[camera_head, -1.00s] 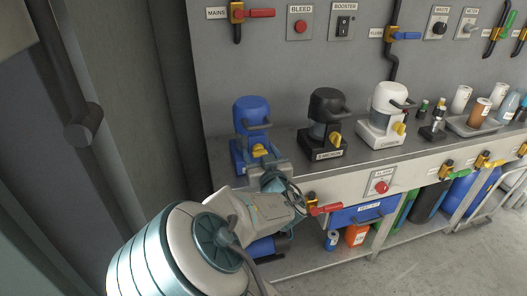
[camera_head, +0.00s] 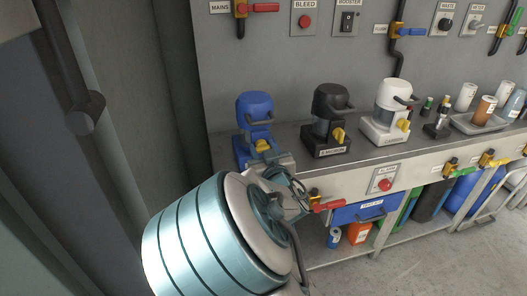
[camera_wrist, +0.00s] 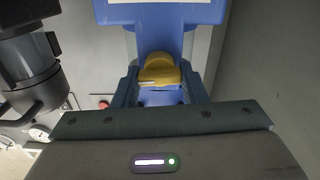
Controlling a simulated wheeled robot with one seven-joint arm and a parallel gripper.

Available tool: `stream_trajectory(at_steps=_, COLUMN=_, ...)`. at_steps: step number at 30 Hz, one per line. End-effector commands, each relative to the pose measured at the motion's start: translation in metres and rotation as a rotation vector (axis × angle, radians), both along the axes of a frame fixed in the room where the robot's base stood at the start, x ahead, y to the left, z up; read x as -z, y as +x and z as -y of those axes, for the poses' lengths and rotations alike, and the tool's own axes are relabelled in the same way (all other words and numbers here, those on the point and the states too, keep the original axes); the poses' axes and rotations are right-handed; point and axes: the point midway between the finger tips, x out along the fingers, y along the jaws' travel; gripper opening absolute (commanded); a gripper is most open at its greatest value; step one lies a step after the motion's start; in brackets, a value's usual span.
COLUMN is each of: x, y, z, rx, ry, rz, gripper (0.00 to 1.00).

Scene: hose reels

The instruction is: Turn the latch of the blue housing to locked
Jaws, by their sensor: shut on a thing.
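The blue housing (camera_head: 255,112) stands at the left end of the bench, upright, with a dark handle on its front. Its yellow latch (camera_head: 262,146) is low on the front. My gripper (camera_head: 268,158) is at the front of the blue housing. In the wrist view the yellow latch (camera_wrist: 160,70) lies between the two fingers of my gripper (camera_wrist: 160,84), which are shut on it. The blue housing (camera_wrist: 160,12) fills the top of that view. The fingertips are partly hidden in the head view by my arm.
A black housing (camera_head: 330,115) and a white housing (camera_head: 390,108), each with a yellow latch, stand to the right on the bench (camera_head: 368,158). A red-handled valve (camera_head: 328,206) sits on the bench front near my wrist. Wall controls hang above.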

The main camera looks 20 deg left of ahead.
Motion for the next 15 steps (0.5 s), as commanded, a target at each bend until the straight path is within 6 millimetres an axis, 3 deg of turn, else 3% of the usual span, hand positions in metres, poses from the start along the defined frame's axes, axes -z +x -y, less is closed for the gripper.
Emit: stream_trajectory(at_steps=15, x=0.0008, y=-0.0004, z=-0.0003, rx=0.000, ry=-0.233, rz=0.145, gripper=0.16)
